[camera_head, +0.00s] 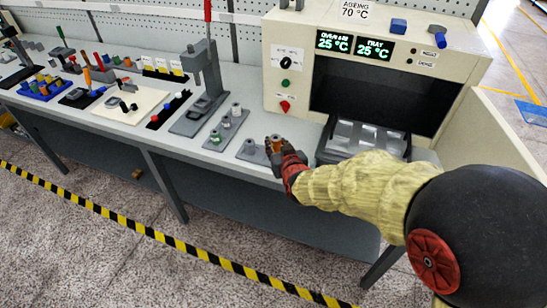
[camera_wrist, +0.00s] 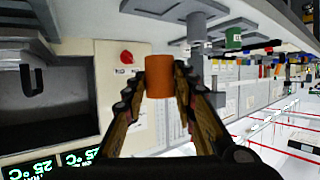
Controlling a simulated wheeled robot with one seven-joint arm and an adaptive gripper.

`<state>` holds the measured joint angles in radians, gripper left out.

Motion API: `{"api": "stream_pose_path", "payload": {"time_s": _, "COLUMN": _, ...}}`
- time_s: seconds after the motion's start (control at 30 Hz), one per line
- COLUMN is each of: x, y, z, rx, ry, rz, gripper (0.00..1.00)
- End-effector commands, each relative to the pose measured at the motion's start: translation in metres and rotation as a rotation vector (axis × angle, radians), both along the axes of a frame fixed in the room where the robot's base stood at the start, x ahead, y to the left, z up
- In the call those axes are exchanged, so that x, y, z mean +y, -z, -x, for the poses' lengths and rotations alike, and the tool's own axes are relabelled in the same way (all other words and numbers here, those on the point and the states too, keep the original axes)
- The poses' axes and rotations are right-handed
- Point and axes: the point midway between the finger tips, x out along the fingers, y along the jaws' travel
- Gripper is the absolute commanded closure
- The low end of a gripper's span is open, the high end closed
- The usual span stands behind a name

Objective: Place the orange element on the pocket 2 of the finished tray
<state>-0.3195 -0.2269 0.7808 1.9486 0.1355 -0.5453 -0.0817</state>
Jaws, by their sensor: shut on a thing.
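The orange element (camera_wrist: 160,85) is a short cylinder held upright between the fingertips of my gripper (camera_wrist: 160,92). In the head view my gripper (camera_head: 281,147) is shut on it at the bench's front edge, above the right part of a small grey tray (camera_head: 258,158). A grey cylinder (camera_head: 250,144) stands in that tray's left part. My fingers partly hide the tray, so I cannot tell whether the element touches it. No pocket numbers or tray label are readable.
Another grey tray (camera_head: 213,144) behind to the left holds a green-marked element (camera_head: 215,136) and grey ones. A grey press (camera_head: 205,90) stands beyond it. The ageing oven (camera_head: 350,60) stands behind right, its black-rimmed tray (camera_head: 352,150) close to my gripper.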

Motion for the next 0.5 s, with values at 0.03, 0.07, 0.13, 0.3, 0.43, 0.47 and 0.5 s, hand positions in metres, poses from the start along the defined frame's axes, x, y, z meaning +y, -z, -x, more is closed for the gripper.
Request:
{"api": "stream_pose_path", "payload": {"time_s": 0.03, "x": 0.001, "y": 0.018, "z": -0.007, "rx": 0.008, "ry": 0.000, "rz": 0.003, "gripper": 0.98}}
{"api": "stream_pose_path", "payload": {"time_s": 0.07, "x": 0.002, "y": 0.023, "z": -0.011, "rx": 0.006, "ry": -0.001, "rz": 0.003, "gripper": 0.98}}
{"api": "stream_pose_path", "payload": {"time_s": 0.13, "x": 0.004, "y": 0.033, "z": -0.020, "rx": 0.006, "ry": 0.000, "rz": 0.002, "gripper": 0.98}}
{"api": "stream_pose_path", "payload": {"time_s": 0.3, "x": 0.007, "y": 0.046, "z": -0.034, "rx": 0.003, "ry": 0.000, "rz": 0.001, "gripper": 0.98}}
{"api": "stream_pose_path", "payload": {"time_s": 0.43, "x": 0.007, "y": 0.050, "z": -0.037, "rx": 0.004, "ry": 0.000, "rz": 0.001, "gripper": 0.98}}
{"api": "stream_pose_path", "payload": {"time_s": 0.47, "x": 0.008, "y": 0.052, "z": -0.038, "rx": 0.004, "ry": 0.000, "rz": 0.001, "gripper": 0.98}}
{"api": "stream_pose_path", "payload": {"time_s": 0.5, "x": 0.008, "y": 0.056, "z": -0.041, "rx": 0.005, "ry": 0.000, "rz": 0.001, "gripper": 0.98}}
